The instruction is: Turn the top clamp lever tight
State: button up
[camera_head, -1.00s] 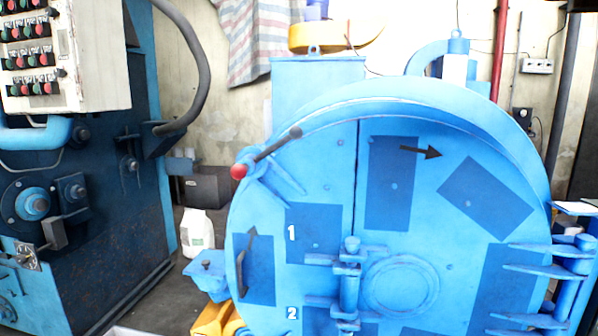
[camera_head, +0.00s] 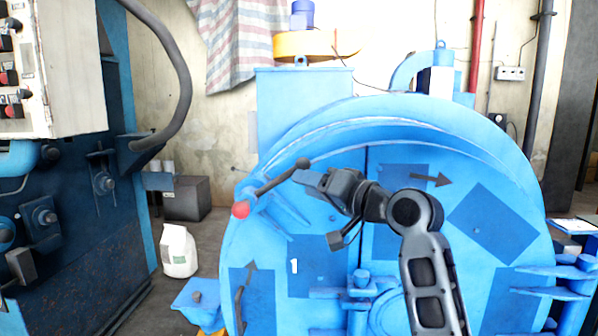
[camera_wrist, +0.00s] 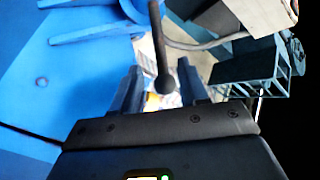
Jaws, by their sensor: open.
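The top clamp lever (camera_head: 278,180) is a dark bar on the upper left rim of the round blue drum door (camera_head: 335,210). It slants up to the right from a red ball (camera_head: 240,210) to a black ball (camera_head: 303,163). My gripper (camera_head: 307,178) is beside the black-ball end. In the wrist view, the lever (camera_wrist: 158,45) reaches down from the top. Its black ball (camera_wrist: 164,84) appears between the two open fingers of my gripper (camera_wrist: 160,78), with a gap on both sides. Nothing is gripped.
My arm crosses the front of the door. A grey-and-blue machine with a white control panel (camera_head: 50,70) stands at left. Door hinge brackets (camera_head: 560,285) jut out at right. The number 1 label (camera_head: 294,266) is below the lever.

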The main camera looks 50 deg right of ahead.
aim_at(286, 176)
jog(key=shift+w+d+r, duration=0.25)
jog(key=shift+w+r, duration=0.05)
jog(key=shift+w, duration=0.25)
jog(key=w+p, duration=0.1)
jog(key=w, duration=0.5)
jog(key=shift+w+d+f+p, duration=0.1)
jog(key=shift+w+d+p, duration=0.05)
jog(key=shift+w+p, duration=0.2)
grip_shut()
